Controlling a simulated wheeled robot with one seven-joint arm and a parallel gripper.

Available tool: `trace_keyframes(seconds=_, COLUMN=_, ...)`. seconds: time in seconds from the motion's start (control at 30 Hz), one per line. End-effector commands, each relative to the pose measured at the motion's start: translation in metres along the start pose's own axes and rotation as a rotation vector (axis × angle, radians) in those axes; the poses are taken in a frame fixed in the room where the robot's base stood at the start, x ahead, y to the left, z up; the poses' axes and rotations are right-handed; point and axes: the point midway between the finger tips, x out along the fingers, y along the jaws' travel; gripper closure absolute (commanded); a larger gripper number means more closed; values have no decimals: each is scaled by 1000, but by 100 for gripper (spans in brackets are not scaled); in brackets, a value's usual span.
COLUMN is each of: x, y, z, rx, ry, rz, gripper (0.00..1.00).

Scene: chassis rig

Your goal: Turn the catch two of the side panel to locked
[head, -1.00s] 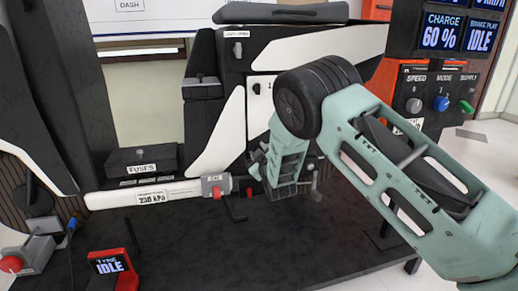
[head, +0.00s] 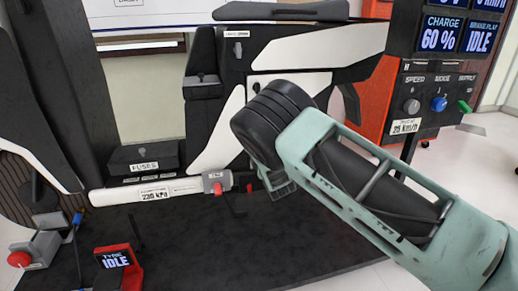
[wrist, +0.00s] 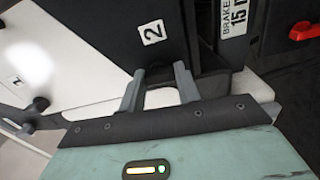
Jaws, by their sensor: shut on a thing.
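The black and white side panel (head: 217,135) stands upright in the middle of the head view. In the wrist view, the label "2" (wrist: 152,32) is on a dark part of it. My gripper (wrist: 157,77) is at the panel just below that label. Its two grey fingers are shut on a small dark piece between them, which fits catch two; it is mostly hidden, and I cannot tell which way it is turned. A round dark catch (wrist: 40,103) sits on the white part near label "1". In the head view my wrist hides the fingers.
A white bar with a gauge label (head: 150,194) and a grey and red clamp (head: 216,182) lie left of my gripper. The fuse box (head: 143,160) is behind it. The speed and mode switch box (head: 437,102) stands right.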

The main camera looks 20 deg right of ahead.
Motion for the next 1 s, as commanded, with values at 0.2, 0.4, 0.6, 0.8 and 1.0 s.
trace_keyframes(seconds=0.2, x=0, y=0, z=-1, rx=-58, ry=2, rz=-1, gripper=90)
trace_keyframes(seconds=0.4, x=0, y=0, z=-1, rx=-74, ry=1, rz=-1, gripper=90)
trace_keyframes(seconds=0.6, x=0, y=0, z=-1, rx=-75, ry=1, rz=-1, gripper=90)
trace_keyframes(seconds=0.8, x=0, y=0, z=-1, rx=-74, ry=1, rz=-1, gripper=45)
trace_keyframes(seconds=1.0, x=0, y=0, z=0, rx=-73, ry=1, rz=-1, gripper=45)
